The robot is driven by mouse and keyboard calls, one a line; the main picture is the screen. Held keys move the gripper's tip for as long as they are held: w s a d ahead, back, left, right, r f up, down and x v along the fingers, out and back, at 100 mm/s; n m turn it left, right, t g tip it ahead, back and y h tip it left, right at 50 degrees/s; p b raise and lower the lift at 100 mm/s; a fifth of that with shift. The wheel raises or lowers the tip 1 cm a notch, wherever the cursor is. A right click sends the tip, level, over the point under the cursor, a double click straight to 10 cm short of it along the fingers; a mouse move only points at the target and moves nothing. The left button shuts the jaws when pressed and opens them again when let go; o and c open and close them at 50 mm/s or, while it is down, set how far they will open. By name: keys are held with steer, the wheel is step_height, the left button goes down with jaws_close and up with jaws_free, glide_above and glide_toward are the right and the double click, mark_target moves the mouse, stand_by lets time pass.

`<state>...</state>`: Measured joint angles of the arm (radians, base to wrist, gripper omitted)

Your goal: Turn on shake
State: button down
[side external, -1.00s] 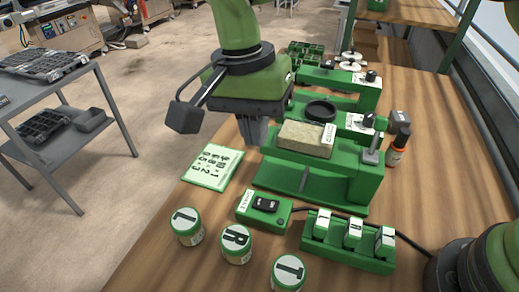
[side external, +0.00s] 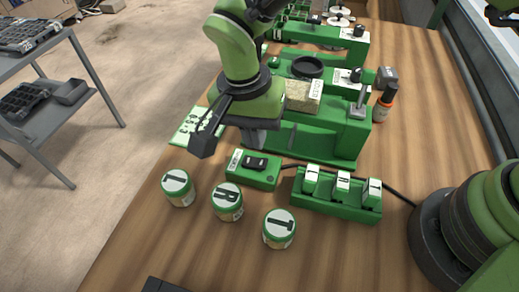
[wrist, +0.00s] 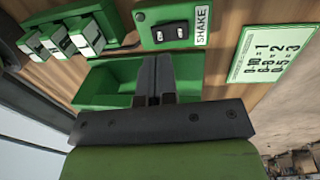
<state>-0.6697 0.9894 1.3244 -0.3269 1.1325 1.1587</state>
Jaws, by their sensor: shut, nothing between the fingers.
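The shake switch box (side external: 262,180) is a small green block on the wooden table with a black rocker switch (side external: 255,162) on top. In the wrist view the box (wrist: 150,38), its black rocker (wrist: 170,32) and its white SHAKE label (wrist: 202,25) are in clear sight. Which way the rocker is tipped is too small to tell. My gripper (side external: 257,142) is shut and empty, pointing down just behind the box in the side view. In the wrist view its fingertips (wrist: 156,62) are below the box and appear apart from it.
Several lidded jars (side external: 227,203) stand in front of the box. A green holder with lettered white flaps (side external: 335,208) is to its right. A green machine (side external: 320,140) stands close behind. A number card (wrist: 272,50) lies to the side.

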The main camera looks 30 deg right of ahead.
mark_target(254, 161)
steer(key=shift+s+d+f, duration=0.15)
steer(key=shift+f, duration=1.05)
steer(key=shift+s+d+f, duration=0.1)
steer(key=shift+f, duration=1.1)
steer(key=shift+s+d+f, duration=0.1)
steer(key=shift+f, duration=0.25)
steer(key=shift+w+a+r, duration=0.2)
steer(key=shift+w+a, duration=0.35)
steer(key=shift+a, duration=0.05)
steer(key=shift+r, duration=0.1)
step_height(254, 161, up, 14)
steer(key=w+a, duration=0.1)
steer(key=shift+w+a, duration=0.2)
